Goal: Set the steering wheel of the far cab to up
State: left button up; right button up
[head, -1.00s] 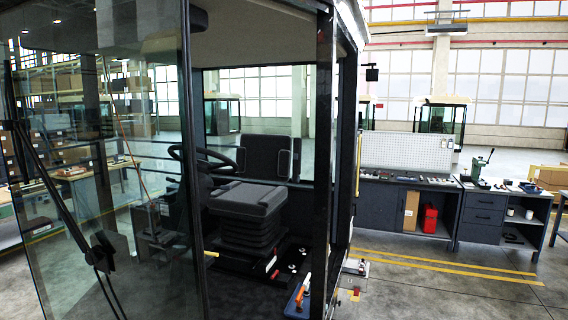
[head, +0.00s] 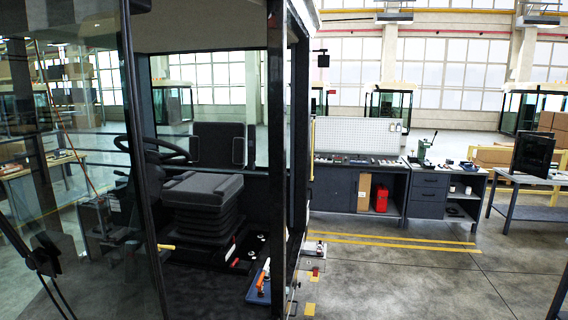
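A large glazed cab (head: 278,140) fills the left and middle of the head view, close to me. Its dark steering wheel (head: 165,150) shows inside, left of the black seat (head: 203,190), seen partly through the glass and front pillar. The wheel appears tilted; its exact setting cannot be told. Several smaller cabs stand far off by the windows, one with a pale roof at the back (head: 388,105) and another at the right (head: 532,108). No steering wheel can be made out in them. Neither of my grippers is in view.
A dark workbench (head: 345,190) with a pegboard and a drawer unit (head: 434,192) stand behind the cab. A table with a black panel (head: 532,153) is at the right. A blue item with an orange handle (head: 262,282) lies low by the cab doorway.

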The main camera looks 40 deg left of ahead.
aim_at(156, 175)
jog(key=z, duration=0.05)
jog(key=i, duration=4.75)
jog(key=u, duration=3.85)
